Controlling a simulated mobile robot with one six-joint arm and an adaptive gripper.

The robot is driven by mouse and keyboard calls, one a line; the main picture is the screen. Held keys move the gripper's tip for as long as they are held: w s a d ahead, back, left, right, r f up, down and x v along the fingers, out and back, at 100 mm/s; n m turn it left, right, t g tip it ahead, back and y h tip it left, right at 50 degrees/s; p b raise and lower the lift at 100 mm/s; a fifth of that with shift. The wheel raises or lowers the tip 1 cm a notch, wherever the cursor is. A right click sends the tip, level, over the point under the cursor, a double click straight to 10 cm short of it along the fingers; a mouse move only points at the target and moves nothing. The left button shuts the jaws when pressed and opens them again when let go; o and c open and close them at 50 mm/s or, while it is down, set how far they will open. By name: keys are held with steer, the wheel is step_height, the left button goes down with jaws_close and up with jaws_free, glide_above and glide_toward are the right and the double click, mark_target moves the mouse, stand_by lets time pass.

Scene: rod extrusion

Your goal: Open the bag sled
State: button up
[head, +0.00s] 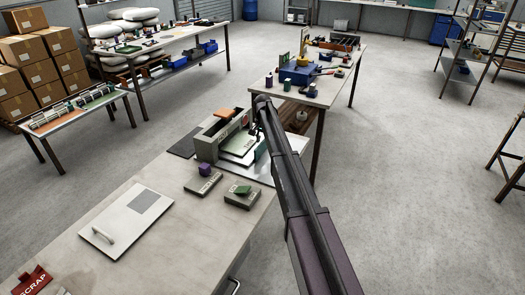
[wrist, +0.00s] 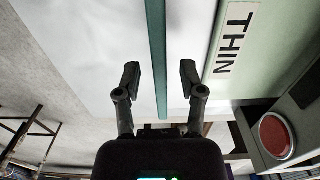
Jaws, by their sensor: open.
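My gripper (wrist: 160,85) is open in the wrist view. A narrow teal bar (wrist: 157,40) runs down between its two fingers, with a gap on each side. A pale green block (wrist: 245,50) labelled THIN lies right of the bar in the wrist view. No part is labelled as the bag sled, so I cannot tell which part it is.
The near bench (head: 155,190) also holds a white plate with a handle (head: 125,221), two small grey blocks (head: 241,200) and a red SCRAP item (head: 35,283). A round red part (wrist: 276,135) is close to the gripper's right. A cluttered table (head: 322,92) stands behind.

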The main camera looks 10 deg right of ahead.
steer(key=shift+f+b, duration=1.4)
steer(key=shift+f, duration=0.25)
jaws_close()
